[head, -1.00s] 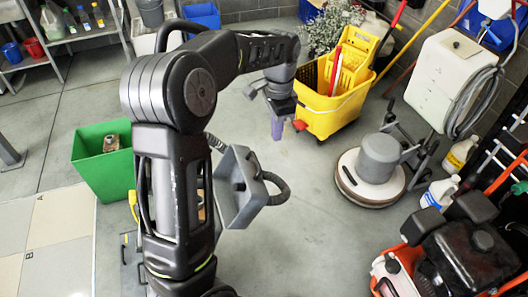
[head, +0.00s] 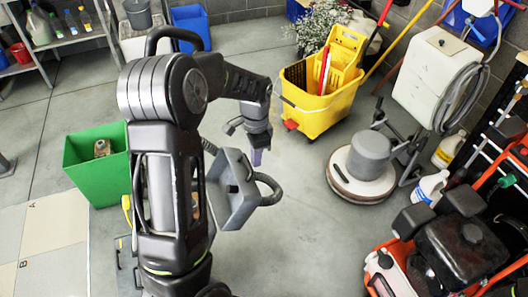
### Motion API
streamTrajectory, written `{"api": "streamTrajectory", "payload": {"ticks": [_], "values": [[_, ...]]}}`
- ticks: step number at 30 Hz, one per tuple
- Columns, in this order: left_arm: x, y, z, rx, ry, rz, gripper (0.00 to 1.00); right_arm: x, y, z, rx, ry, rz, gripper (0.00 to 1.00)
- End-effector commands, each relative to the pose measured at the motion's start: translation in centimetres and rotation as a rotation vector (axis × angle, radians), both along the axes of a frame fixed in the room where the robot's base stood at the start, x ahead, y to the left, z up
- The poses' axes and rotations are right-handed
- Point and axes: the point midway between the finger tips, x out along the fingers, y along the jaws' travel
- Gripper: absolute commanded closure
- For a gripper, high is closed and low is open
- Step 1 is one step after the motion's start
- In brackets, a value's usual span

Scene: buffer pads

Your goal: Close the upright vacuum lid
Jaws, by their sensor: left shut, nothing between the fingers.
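The upright vacuum's grey lid (head: 237,207) stands open and tilted, with a dark curved handle or hose at its right side. Most of the vacuum's body is hidden behind my left arm; only small dark and yellow parts (head: 127,210) show to the left of the arm. My left gripper (head: 257,158) points down, shut and empty, just above and to the right of the lid's upper edge. In the picture it is close to the lid; I cannot tell whether they touch. My right gripper is not in view.
A green bin (head: 98,170) stands to the left. A yellow mop bucket (head: 318,110) is behind the gripper, and a floor polisher (head: 362,170) is to the right. A red-and-black machine (head: 455,250) fills the lower right. Bare floor lies right of the lid.

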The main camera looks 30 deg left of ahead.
Motion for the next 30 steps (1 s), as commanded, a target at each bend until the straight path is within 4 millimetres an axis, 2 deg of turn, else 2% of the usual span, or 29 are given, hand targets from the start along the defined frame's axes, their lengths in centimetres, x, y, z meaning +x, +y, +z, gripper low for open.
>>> {"api": "streamTrajectory", "payload": {"ticks": [20, 30], "values": [[-0.9, 0.6, 0.6, -0.016, -0.023, 0.001, 1.0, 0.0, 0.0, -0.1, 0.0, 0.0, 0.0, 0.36], [-3.7, 2.6, 2.9, -0.078, -0.115, 0.003, 1.0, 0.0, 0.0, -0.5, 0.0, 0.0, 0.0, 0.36]]}}
